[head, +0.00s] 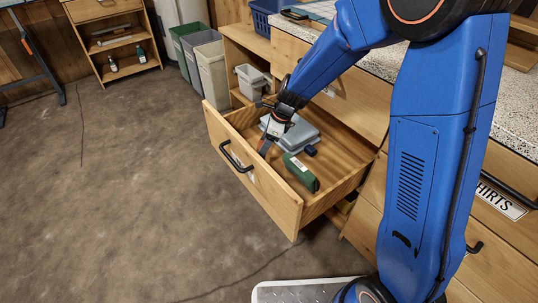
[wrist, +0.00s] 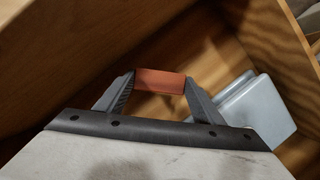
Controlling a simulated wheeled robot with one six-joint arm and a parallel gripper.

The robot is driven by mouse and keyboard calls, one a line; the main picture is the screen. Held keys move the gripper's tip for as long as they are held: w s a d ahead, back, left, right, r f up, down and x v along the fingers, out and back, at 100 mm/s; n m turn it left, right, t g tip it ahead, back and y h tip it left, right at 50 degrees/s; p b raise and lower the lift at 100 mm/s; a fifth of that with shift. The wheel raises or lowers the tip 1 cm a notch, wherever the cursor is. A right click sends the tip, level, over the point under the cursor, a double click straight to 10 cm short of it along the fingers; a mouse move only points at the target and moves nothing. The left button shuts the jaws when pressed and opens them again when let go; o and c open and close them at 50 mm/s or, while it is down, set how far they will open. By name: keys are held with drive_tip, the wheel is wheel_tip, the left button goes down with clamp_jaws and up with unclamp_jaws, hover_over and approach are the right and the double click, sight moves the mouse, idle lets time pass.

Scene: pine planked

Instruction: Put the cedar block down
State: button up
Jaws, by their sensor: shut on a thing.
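The cedar block (wrist: 160,81) is a small reddish-brown piece held between the two dark fingers of my gripper (wrist: 158,90) in the wrist view. In the head view my gripper (head: 268,137) points down inside the open wooden drawer (head: 283,207), near its front left side. A bit of the cedar block (head: 264,148) shows at the fingertips there. The gripper is shut on the block. I cannot tell whether the block touches the drawer floor.
In the drawer lie a grey-blue lidded container (head: 297,133), a green item (head: 301,172) and a small dark blue object (head: 310,150). The container also shows right of the gripper in the wrist view (wrist: 255,106). The drawer walls rise around them. Bins (head: 212,70) stand behind.

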drive_tip(key=shift+f, duration=2.65)
drive_tip(key=shift+f, duration=0.1)
drive_tip(key=o, duration=1)
drive_tip(key=v, duration=1.2)
drive_tip(key=shift+s+d+r, duration=0.1)
drive_tip(key=shift+r, duration=0.1)
